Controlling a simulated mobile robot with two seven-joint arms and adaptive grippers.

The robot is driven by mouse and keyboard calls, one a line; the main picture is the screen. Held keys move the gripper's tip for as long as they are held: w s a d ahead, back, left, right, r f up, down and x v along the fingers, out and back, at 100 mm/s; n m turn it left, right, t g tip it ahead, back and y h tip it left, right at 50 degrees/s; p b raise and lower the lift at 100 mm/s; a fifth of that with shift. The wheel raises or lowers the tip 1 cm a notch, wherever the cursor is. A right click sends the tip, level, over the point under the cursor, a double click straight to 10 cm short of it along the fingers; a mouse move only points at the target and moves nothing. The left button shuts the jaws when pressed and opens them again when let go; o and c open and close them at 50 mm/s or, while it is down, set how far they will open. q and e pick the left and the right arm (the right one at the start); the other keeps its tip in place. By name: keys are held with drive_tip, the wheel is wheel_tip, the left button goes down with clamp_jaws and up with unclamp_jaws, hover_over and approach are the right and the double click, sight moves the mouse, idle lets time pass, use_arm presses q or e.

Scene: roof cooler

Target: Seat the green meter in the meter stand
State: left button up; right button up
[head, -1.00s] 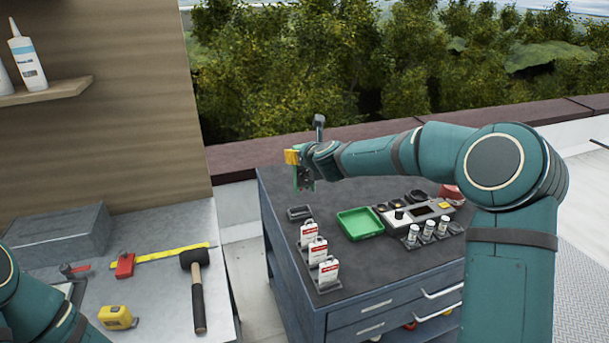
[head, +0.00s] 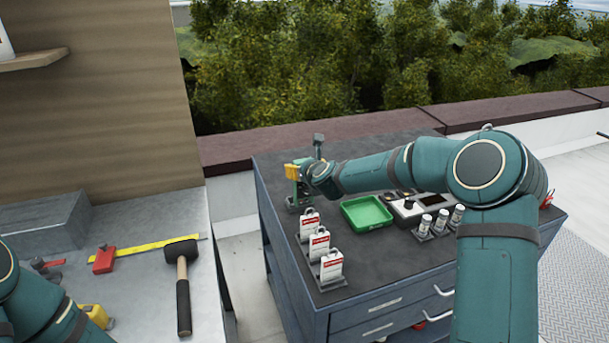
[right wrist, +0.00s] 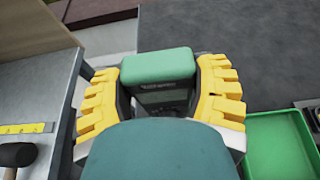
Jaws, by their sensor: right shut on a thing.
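My right gripper (head: 293,171) is shut on the green meter (head: 302,193) at the back left of the blue cabinet top. In the right wrist view the meter (right wrist: 160,67) is upright between the two yellow fingers (right wrist: 161,98). In the head view the meter's lower end overlaps the small dark meter stand (head: 290,205). I cannot tell whether it is inside the stand or just above it. The stand is partly hidden by the meter and is not clear in the wrist view.
White-and-red tags (head: 319,243) stand in a row in front of the stand. A green tray (head: 366,213) lies to its right, with a control box (head: 407,212) and small bottles (head: 441,221) beyond. A hammer (head: 183,285) and yellow tape (head: 150,246) lie on the left bench.

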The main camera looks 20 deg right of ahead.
drive_tip(key=shift+w+a+p, duration=0.1)
drive_tip(key=shift+w+p, duration=0.65)
drive_tip(key=shift+w, duration=0.25)
drive_tip(key=shift+r+p+x, duration=0.15)
drive_tip(key=shift+p+x, duration=0.4)
drive_tip(key=shift+x, duration=0.25)
drive_tip(key=shift+r+p+x, duration=0.15)
drive_tip(key=shift+p+x, duration=0.35)
drive_tip(key=shift+x, duration=0.3)
drive_tip(key=shift+f+b, duration=1.65)
drive_tip(key=shift+b, duration=0.4)
drive_tip(key=shift+s+b, duration=0.1)
drive_tip(key=shift+b, duration=0.35)
drive_tip(key=shift+f+b, duration=0.25)
drive_tip(key=shift+b, duration=0.15)
drive_tip(key=o, duration=1.4)
drive_tip(key=shift+s, duration=0.1)
